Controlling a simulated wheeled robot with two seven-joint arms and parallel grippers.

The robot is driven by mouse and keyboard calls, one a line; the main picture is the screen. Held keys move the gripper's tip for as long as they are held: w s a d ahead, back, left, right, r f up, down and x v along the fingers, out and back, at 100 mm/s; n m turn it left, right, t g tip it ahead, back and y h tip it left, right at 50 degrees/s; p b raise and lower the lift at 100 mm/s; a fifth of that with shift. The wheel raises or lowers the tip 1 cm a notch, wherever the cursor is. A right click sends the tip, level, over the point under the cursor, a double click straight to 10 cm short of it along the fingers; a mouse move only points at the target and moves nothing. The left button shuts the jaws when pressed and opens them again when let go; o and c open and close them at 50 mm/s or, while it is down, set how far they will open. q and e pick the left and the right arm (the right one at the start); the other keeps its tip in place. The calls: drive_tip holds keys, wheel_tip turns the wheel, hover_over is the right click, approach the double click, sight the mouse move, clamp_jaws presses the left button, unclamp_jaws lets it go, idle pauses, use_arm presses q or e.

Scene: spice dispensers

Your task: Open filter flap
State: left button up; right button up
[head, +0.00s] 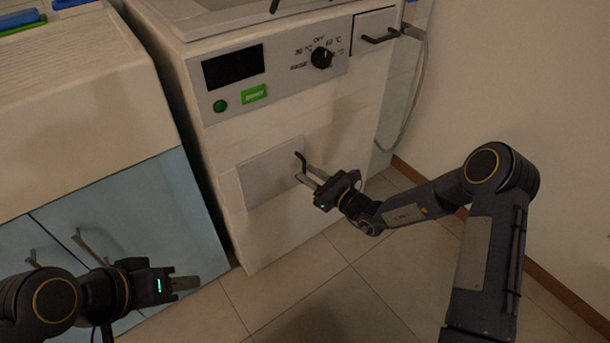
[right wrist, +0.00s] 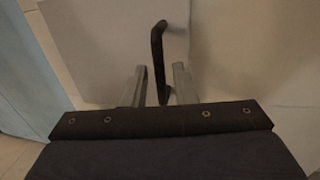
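The filter flap (head: 268,178) is a pale square panel low on the front of the white machine. It looks closed, roughly flush with the front. Its dark bar handle (head: 300,159) is at the panel's right edge. My right gripper (head: 309,177) is at the handle. In the right wrist view, the flap (right wrist: 95,45) is on the left and the handle (right wrist: 157,45) passes between two parted fingers (right wrist: 158,85), with gaps visible on both sides. My left gripper (head: 186,284) is low at the left, away from the flap; its finger opening is unclear.
The machine (head: 290,225) has a dark display (head: 233,67), a knob (head: 321,57), a green button (head: 220,105) and a drawer handle (head: 380,37) above. A blue cabinet (head: 160,215) stands left. A grey hose (head: 411,95) hangs right. Tiled floor (head: 320,285) in front is open.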

drive_tip(key=shift+x, duration=1.2)
clamp_jaws()
